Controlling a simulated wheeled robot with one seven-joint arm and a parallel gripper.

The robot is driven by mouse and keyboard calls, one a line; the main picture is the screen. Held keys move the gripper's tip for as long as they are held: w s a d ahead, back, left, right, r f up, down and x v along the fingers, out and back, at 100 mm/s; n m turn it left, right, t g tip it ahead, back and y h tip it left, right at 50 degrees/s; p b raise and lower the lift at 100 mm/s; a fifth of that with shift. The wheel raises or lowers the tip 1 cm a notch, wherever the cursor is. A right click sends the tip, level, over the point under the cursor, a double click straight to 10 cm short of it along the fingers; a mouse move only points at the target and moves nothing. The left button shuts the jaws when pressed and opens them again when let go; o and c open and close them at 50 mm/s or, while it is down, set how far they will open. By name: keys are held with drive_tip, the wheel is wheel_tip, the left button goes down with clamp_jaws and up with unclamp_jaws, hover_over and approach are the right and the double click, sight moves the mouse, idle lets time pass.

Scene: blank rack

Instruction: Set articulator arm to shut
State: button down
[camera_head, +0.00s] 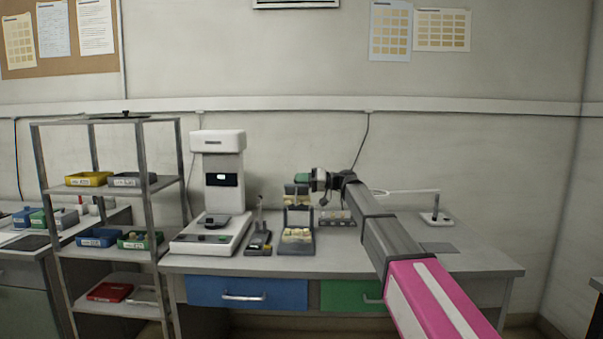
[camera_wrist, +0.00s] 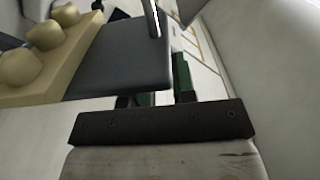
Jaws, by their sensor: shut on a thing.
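The articulator (camera_head: 299,240) stands on the workbench, a dark grey frame with a pale tooth cast on its base. Its upper arm (camera_head: 297,201) is raised above the base, with a gap between them. My gripper (camera_head: 302,178) comes in from the right at the top of this arm. In the wrist view, the arm's dark grey plate (camera_wrist: 120,60) reaches my green-padded fingers (camera_wrist: 165,88), which are shut on its edge. A tan cast with rounded teeth (camera_wrist: 45,52) is beside the plate at upper left. The exact contact is partly hidden.
A small dark stand (camera_head: 260,238) is close to the articulator's left, with a white machine (camera_head: 218,190) beyond it. A tray of pale pieces (camera_head: 338,218) lies behind to the right. A thin lamp (camera_head: 436,215) stands further right. A shelf rack (camera_head: 115,220) is at left.

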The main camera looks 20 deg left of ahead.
drive_tip(key=s+d+f+n, duration=0.1)
drive_tip(key=s+f+n, duration=0.2)
drive_tip(key=f, duration=0.4)
drive_tip(key=s+d+f+n, duration=0.1)
drive_tip(key=s+f+n, duration=0.3)
drive_tip(key=f, duration=0.2)
drive_tip(key=shift+s+f, duration=0.25)
drive_tip(key=shift+f, duration=0.25)
drive_tip(key=c, duration=1)
unclamp_jaws()
drive_tip(key=shift+o, duration=0.3)
drive_tip(key=shift+w, duration=0.1)
drive_tip(key=v, duration=1)
drive_tip(key=shift+d+r, duration=0.2)
drive_tip(key=shift+d, duration=0.15)
